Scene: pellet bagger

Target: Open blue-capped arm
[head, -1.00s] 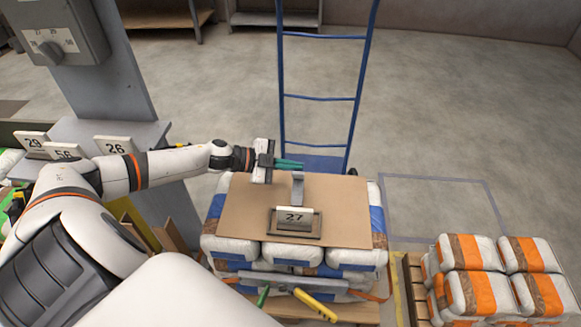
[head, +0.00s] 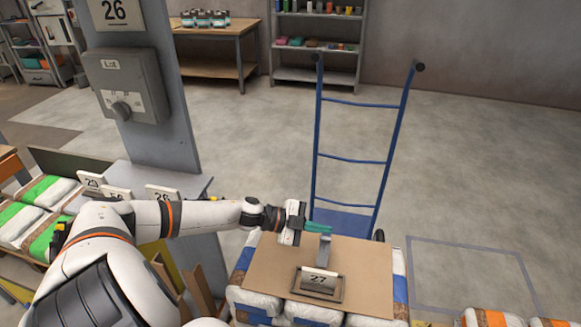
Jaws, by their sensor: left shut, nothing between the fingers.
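I see no arm with a blue cap that I can make out in the head view. My left gripper (head: 318,228) reaches in from the left with its green fingers together and empty. I cannot tell whether the fingers touch the post. My right gripper is not in view.
The cardboard lies on blue-and-white bags (head: 314,314). A blue hand truck (head: 362,160) stands behind. A grey column carries a Lot dial box (head: 130,86). Green-and-white bags (head: 40,190) lie left; orange-and-white bags (head: 487,317) lie lower right.

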